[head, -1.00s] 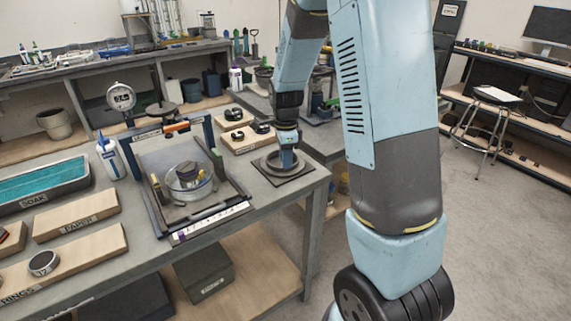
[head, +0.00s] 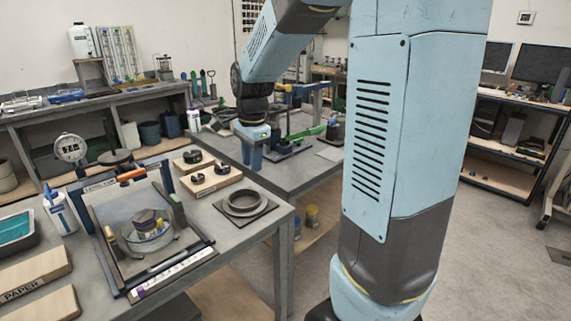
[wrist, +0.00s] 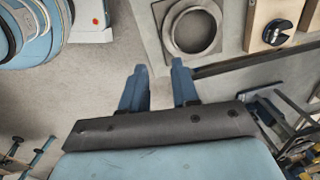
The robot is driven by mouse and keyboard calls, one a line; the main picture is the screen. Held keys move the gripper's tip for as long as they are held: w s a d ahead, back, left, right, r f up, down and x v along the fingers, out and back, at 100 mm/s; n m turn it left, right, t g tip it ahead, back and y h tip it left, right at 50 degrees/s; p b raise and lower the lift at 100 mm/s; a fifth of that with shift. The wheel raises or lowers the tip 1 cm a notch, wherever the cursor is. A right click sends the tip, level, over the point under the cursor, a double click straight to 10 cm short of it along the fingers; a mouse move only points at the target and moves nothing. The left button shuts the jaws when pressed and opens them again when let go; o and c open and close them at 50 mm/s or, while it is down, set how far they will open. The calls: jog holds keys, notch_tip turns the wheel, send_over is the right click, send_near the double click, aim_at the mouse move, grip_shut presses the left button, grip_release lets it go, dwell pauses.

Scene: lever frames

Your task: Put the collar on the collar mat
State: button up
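The collar (head: 245,212), a dark grey ring, lies flat on the dark square collar mat (head: 268,209) near the right end of the bench. In the wrist view the collar (wrist: 192,52) is at the top, within the mat's outline (wrist: 228,57). My gripper (head: 254,163) is beyond the collar in the head view, raised and clear of it. In the wrist view its two blue fingers (wrist: 159,80) are apart with nothing between them, and bare floor shows behind.
A framed tray (head: 182,264) with a glass dish (head: 148,238) stands left of the mat. A second bench (head: 300,170) with tools is beyond. Open floor lies to the right.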

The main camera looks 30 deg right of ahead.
jog(key=s+r+n+t, duration=0.1)
jog(key=s+r+n, duration=0.2)
jog(key=s+n, duration=0.2)
jog(key=s+r+n+t, duration=0.2)
jog(key=s+n, duration=0.3)
jog(key=s, duration=0.4)
jog(key=s+d+r+n+t, duration=0.1)
jog(key=s+r+n, duration=0.3)
jog(key=s, duration=0.3)
jog(key=shift+s+n, duration=0.25)
jog(key=shift+n, duration=0.35)
